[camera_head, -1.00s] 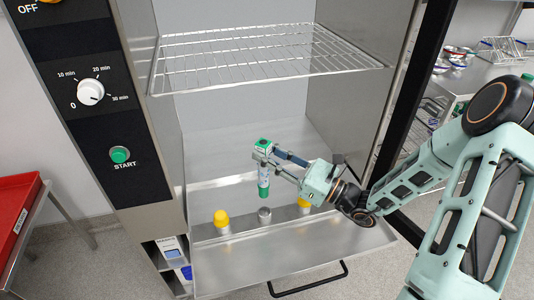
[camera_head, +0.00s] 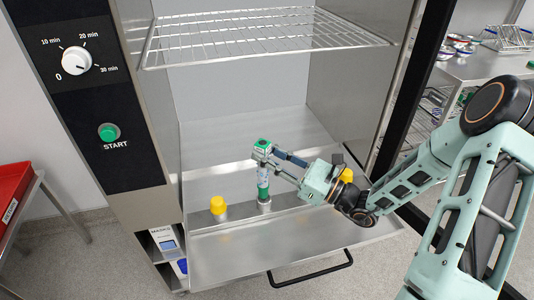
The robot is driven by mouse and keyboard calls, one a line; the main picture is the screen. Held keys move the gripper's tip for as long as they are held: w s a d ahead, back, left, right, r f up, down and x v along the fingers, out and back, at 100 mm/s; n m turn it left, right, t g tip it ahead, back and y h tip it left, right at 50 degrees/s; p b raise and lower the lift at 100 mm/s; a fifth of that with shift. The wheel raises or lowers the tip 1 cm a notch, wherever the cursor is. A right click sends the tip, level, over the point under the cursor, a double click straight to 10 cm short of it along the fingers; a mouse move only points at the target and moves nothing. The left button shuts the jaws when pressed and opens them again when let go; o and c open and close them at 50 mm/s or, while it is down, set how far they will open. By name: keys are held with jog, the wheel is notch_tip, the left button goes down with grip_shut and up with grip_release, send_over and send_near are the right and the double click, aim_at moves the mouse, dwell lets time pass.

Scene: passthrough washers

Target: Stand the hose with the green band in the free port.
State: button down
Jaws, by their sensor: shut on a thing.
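The hose (camera_head: 263,178) is a short, pale, upright piece with a green band (camera_head: 263,190) near its lower end. My gripper (camera_head: 264,160) is shut on its upper part, with a green-topped block above the jaws. The free port (camera_head: 264,207) is a grey metal stub on the washer's front ledge, between two yellow-capped ports. The hose's lower end meets the top of this port in the picture. I cannot tell whether it is inside it or just above it.
A yellow cap (camera_head: 218,204) stands left of the free port. A wire rack (camera_head: 265,38) spans the chamber above. The open door (camera_head: 300,245) with its black handle lies in front.

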aim_at(267, 170)
jog(key=shift+s+f+b, duration=0.15)
jog(key=shift+f+b, duration=0.8)
jog(key=shift+f, duration=1.65)
jog(key=c, duration=1.7)
grip_release()
jog(key=shift+o, duration=0.2)
jog(key=shift+r, duration=0.1)
jog(key=v, duration=1.2)
